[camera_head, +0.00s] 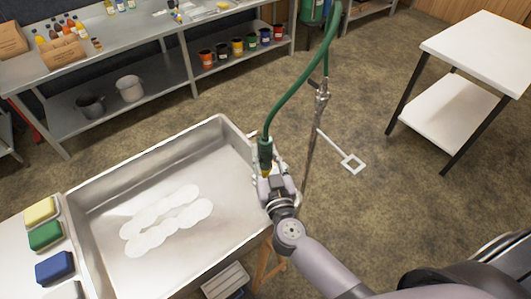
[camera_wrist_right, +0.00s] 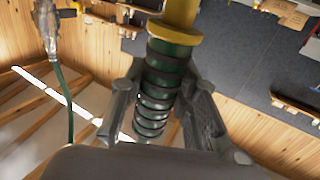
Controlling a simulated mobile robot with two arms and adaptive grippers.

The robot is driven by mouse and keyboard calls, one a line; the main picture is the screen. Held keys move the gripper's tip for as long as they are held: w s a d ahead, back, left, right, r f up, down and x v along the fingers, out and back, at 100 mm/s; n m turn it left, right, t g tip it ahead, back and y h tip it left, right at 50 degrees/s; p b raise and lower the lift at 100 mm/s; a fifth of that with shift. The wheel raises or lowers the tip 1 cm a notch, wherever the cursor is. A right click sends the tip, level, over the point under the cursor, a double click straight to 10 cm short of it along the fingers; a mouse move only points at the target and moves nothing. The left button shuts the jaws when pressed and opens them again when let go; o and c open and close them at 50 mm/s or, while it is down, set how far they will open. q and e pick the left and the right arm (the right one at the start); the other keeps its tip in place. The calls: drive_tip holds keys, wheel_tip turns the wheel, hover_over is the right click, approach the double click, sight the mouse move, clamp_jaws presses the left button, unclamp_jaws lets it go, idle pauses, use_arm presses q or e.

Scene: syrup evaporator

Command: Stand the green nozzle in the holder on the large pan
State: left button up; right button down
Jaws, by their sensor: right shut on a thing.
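The green nozzle (camera_head: 265,150) is at the end of a green hose (camera_head: 298,88) that arches down from above. My right gripper (camera_head: 268,178) is shut on it, over the right rim of the large pan (camera_head: 215,165). In the right wrist view, the nozzle's ribbed green body (camera_wrist_right: 157,88) is between the two fingers (camera_wrist_right: 160,105), with a yellow collar above it in the picture. The holder cannot be made out; my gripper and the nozzle cover part of that rim. My left gripper is not in view.
White round patches (camera_head: 165,222) lie in the pan. A metal upright (camera_head: 315,125) stands just right of my gripper. Coloured blocks (camera_head: 46,235) lie left of the pan. A steel bench (camera_head: 150,40) is behind, a white table (camera_head: 485,50) at right, with open floor between.

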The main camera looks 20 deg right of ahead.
sight(266, 169)
drive_tip(key=shift+f, duration=1.1)
idle(0.7)
drive_tip(key=shift+f, duration=0.7)
idle(0.3)
idle(0.4)
drive_tip(key=c, duration=1.2)
unclamp_jaws()
drive_tip(key=shift+o, duration=0.2)
